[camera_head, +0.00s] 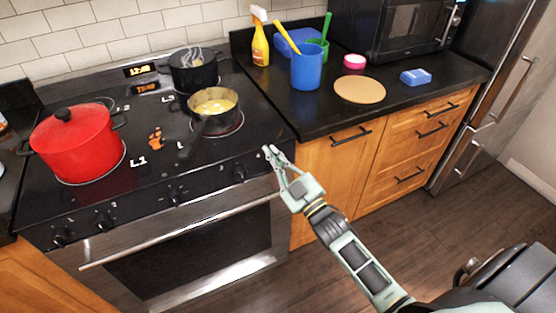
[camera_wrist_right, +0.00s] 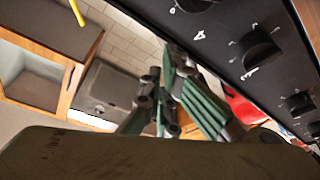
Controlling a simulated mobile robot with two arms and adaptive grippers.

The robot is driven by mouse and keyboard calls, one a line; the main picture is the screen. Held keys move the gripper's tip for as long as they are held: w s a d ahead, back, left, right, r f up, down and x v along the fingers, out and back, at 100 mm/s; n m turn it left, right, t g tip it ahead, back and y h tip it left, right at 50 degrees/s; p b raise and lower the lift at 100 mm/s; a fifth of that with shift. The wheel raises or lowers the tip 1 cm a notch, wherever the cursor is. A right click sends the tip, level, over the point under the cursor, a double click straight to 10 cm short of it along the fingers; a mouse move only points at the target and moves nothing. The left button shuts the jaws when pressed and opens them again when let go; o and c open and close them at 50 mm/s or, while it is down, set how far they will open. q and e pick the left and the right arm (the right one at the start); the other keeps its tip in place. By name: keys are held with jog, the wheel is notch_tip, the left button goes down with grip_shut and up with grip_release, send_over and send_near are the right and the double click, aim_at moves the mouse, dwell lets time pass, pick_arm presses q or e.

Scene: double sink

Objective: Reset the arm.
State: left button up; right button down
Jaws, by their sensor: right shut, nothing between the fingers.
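My right gripper (camera_head: 272,155) is in front of the stove's right front edge, close to the rightmost control knob (camera_head: 239,172). It is shut and holds nothing. Its arm reaches in from the lower right. In the right wrist view the gripper's fingers (camera_wrist_right: 172,88) point up, with the stove's knob panel (camera_wrist_right: 240,45) to their right. My left gripper is in neither view.
On the stove are a red pot (camera_head: 75,143), a pan of yellow food (camera_head: 213,103) and a steaming dark pot (camera_head: 193,71). The counter holds a spray bottle (camera_head: 260,45), a blue cup (camera_head: 306,68), a round board (camera_head: 360,90) and a blue sponge (camera_head: 416,76).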

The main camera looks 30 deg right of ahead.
jog(key=shift+b+v, duration=0.9)
jog(key=shift+v, duration=4.15)
jog(key=s+f+m+g+h, duration=0.1)
jog(key=s+f+g, duration=0.2)
jog(key=f, duration=0.9)
jog(key=s+f+m+g+h, duration=0.1)
jog(key=s+f+m+g, duration=0.15)
jog(key=f, duration=0.95)
jog(key=s+f+m+g+h, duration=0.1)
jog(key=s+f+g, duration=0.3)
jog(key=f, duration=0.7)
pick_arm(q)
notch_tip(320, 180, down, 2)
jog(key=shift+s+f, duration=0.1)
pick_arm(e)
jog(key=s+a+f+g, duration=0.1)
jog(key=s+f+g, duration=0.2)
jog(key=s+f, duration=0.4)
jog(key=s+a+f+m+g, duration=0.1)
jog(key=s+f+g, duration=0.3)
jog(key=s, duration=0.9)
jog(key=s+a+f+g, duration=0.1)
jog(key=s+f+g, duration=0.2)
jog(key=s+f, duration=0.6)
jog(key=shift+s+a+f+h, duration=0.4)
jog(key=shift+s, duration=0.7)
